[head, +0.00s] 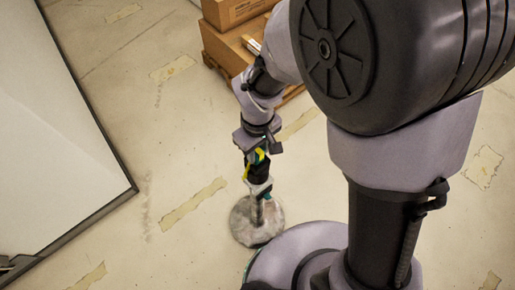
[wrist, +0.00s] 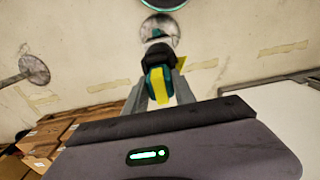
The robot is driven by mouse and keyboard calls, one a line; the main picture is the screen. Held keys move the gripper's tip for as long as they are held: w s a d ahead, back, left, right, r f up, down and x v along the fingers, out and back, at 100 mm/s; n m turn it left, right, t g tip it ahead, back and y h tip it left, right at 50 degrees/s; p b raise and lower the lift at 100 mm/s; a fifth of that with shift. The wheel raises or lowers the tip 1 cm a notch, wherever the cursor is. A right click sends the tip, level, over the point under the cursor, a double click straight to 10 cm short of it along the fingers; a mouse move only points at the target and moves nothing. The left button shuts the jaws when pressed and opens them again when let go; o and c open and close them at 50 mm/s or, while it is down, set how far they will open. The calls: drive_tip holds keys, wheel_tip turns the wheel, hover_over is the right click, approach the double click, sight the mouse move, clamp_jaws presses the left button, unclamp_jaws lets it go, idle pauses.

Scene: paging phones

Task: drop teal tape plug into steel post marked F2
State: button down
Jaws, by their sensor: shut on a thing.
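My gripper (head: 258,163) is shut on the teal tape plug, which shows teal, yellow and black parts. In the wrist view the plug's teal and yellow end (wrist: 156,80) sits between my two grey fingers (wrist: 160,95), with its black part pointing away. In the head view the plug's black part (head: 259,172) is above a steel post (head: 258,208) on a round grey base (head: 247,226). That base also shows past the plug in the wrist view (wrist: 161,27). I cannot tell whether plug and post touch. No F2 mark is readable.
A second post on a round base (wrist: 34,68) stands at the left in the wrist view. Cardboard boxes on a pallet (head: 229,50) are at the back. A large white panel with a dark edge (head: 50,130) is at the left. Taped floor between is clear.

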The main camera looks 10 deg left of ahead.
sight(258, 150)
drive_tip(key=shift+f+b, duration=0.45)
drive_tip(key=shift+f, duration=0.2)
drive_tip(key=c, duration=1.3)
unclamp_jaws()
drive_tip(key=shift+r, duration=0.15)
wheel_tip(258, 150, up, 11)
drive_tip(key=p, duration=0.9)
